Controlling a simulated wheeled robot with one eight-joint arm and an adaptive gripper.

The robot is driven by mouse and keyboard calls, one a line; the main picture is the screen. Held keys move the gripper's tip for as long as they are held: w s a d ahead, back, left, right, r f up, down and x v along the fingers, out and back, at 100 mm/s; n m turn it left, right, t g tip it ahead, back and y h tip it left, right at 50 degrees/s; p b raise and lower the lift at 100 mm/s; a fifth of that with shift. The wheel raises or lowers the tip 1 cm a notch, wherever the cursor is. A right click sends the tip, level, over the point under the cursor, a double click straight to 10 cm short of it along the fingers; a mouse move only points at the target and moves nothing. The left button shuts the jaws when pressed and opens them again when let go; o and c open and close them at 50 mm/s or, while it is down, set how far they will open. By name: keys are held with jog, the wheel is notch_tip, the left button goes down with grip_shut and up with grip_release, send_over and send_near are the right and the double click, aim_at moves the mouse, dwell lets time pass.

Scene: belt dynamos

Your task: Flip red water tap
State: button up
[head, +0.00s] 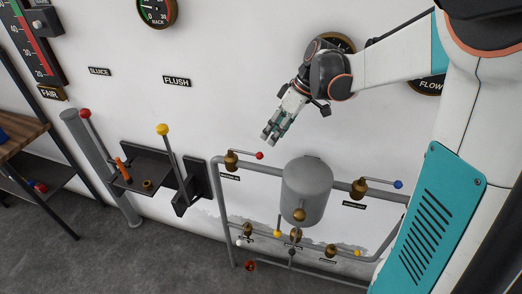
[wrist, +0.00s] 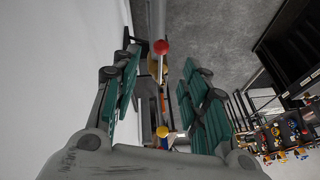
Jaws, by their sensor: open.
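The red water tap is a brass valve (head: 231,160) on a grey pipe, with a thin lever ending in a red ball (head: 259,155). The lever points right in the head view. My gripper (head: 270,136) is open and empty, just above and slightly right of the red ball, apart from it in that view. In the wrist view, a red ball (wrist: 161,47) shows between the spread fingers (wrist: 158,85), toward their far end. Brass shows behind the ball, partly hidden. I cannot tell the exact gap to the ball.
A grey tank (head: 307,190) stands right of the tap, with a blue-ball tap (head: 398,184) beyond it. Smaller valves sit on the lower pipe. The wall is close behind.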

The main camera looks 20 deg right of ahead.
aim_at(261, 153)
jog(key=b+x, duration=0.2)
jog(key=x, duration=0.7)
grip_shut()
